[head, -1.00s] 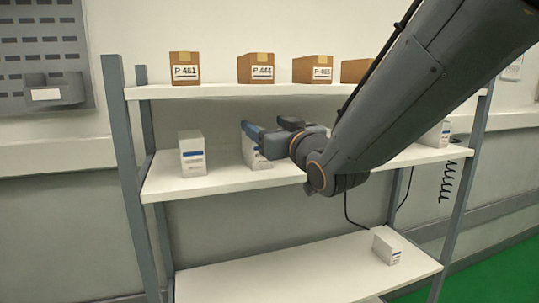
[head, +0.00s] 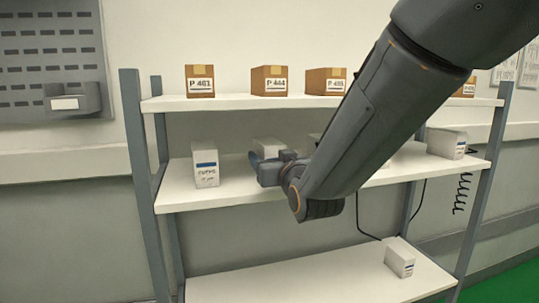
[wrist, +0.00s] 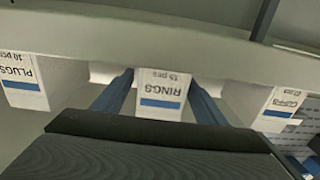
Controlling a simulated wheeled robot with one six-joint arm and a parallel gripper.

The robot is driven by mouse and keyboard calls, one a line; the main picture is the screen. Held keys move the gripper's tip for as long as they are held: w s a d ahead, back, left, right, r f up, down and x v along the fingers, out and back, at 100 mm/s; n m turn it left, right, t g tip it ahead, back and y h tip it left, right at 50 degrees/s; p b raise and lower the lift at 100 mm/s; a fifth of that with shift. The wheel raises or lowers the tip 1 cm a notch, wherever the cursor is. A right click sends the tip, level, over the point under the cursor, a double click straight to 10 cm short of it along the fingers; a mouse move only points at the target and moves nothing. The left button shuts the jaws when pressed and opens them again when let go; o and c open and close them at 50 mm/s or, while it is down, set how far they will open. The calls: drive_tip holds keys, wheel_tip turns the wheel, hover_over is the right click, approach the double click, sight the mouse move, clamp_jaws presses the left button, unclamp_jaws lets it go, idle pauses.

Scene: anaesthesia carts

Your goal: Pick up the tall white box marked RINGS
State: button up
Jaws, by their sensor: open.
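The white box marked RINGS (wrist: 161,94) stands on the middle shelf, upside down in the wrist view, with a blue stripe. The two fingers of my gripper (wrist: 160,82) are open, one on each side of it. I cannot tell whether they touch it. In the head view my gripper (head: 262,167) is at the middle shelf, in front of a white box (head: 269,145) that seems to be the same one, with most of its front hidden.
A white box marked CUFFS (head: 206,165) stands to the left, also in the wrist view (wrist: 275,106). A PLUGS box (wrist: 24,86) stands on the other side. Cardboard boxes (head: 269,80) line the top shelf (head: 235,103). A small white box (head: 399,258) is on the bottom shelf.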

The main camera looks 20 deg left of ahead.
drive_tip(key=shift+x, duration=0.85)
drive_tip(key=c, duration=1.2)
drive_tip(key=shift+c, duration=0.2)
drive_tip(key=shift+r, duration=0.2)
